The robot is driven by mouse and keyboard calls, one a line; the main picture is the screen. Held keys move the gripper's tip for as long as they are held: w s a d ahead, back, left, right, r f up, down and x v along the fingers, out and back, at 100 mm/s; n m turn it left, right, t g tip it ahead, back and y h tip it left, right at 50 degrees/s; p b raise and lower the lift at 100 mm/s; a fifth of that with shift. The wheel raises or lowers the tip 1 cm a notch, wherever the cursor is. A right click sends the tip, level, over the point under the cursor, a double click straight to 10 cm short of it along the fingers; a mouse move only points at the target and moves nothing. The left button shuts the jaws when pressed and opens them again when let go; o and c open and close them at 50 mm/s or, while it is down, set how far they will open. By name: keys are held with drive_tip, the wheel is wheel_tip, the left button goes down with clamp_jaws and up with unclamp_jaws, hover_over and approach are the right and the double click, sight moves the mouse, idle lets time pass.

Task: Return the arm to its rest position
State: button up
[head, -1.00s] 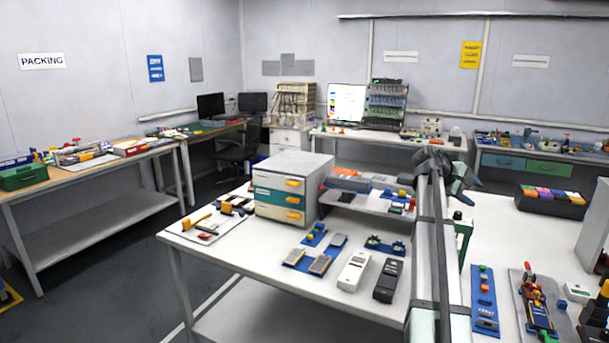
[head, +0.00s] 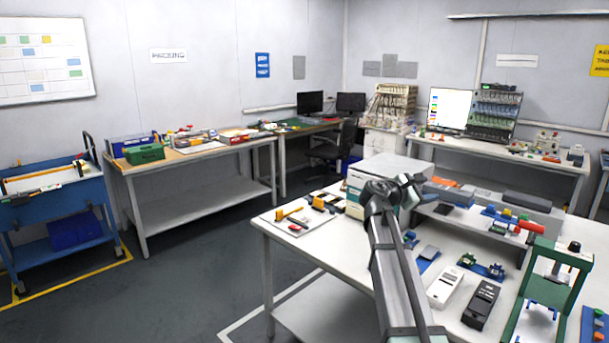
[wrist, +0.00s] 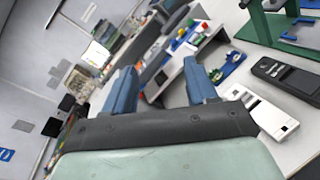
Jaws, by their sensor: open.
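My arm (head: 392,265) rises from the bottom of the head view and reaches over the near white table, in front of the drawer cabinet. My gripper shows in the wrist view (wrist: 160,88) with its two blue-grey fingers apart and nothing between them. The gripper is above the table and tilted in the wrist view, with a white device (wrist: 262,110) and a black device (wrist: 285,75) to the right of the fingers.
The white table (head: 290,235) holds a drawer cabinet (head: 375,170), a white device (head: 444,288), a black device (head: 481,304) and a green frame (head: 545,290) to the arm's right. A blue cart (head: 60,220) stands at far left. Open floor lies between cart and table.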

drive_tip(key=s+a+f+m+y, duration=0.1)
drive_tip(key=a+f+m+y, duration=0.35)
drive_tip(key=f, duration=1.05)
drive_tip(key=s+a+f+m+y, duration=0.1)
drive_tip(key=a+f, duration=0.7)
drive_tip(key=f, duration=0.6)
drive_tip(key=s+a+f+m+g+y, duration=0.1)
drive_tip(key=s+a+f+m, duration=0.2)
drive_tip(key=f, duration=0.5)
drive_tip(key=s+a+f+m+g+y, duration=0.1)
drive_tip(key=s+a+f+g, duration=0.15)
drive_tip(key=s+f, duration=0.4)
drive_tip(key=s+a+f+m+y, duration=0.1)
drive_tip(key=s+a+f+m, duration=0.15)
drive_tip(key=f, duration=0.65)
drive_tip(key=s+d+f+m+g+y, duration=0.1)
drive_tip(key=s+f+g, duration=0.2)
drive_tip(key=s+f, duration=0.65)
drive_tip(key=s+f+m+g+y, duration=0.1)
drive_tip(key=s+f+m+g, duration=0.15)
drive_tip(key=s+f, duration=0.7)
drive_tip(key=s+f+m+g+y, duration=0.1)
drive_tip(key=s+g+y, duration=0.3)
drive_tip(key=s, duration=2.2)
drive_tip(key=shift+s+d+f+g, duration=0.2)
drive_tip(key=shift+s+f+g, duration=0.1)
drive_tip(key=shift+f+g, duration=0.45)
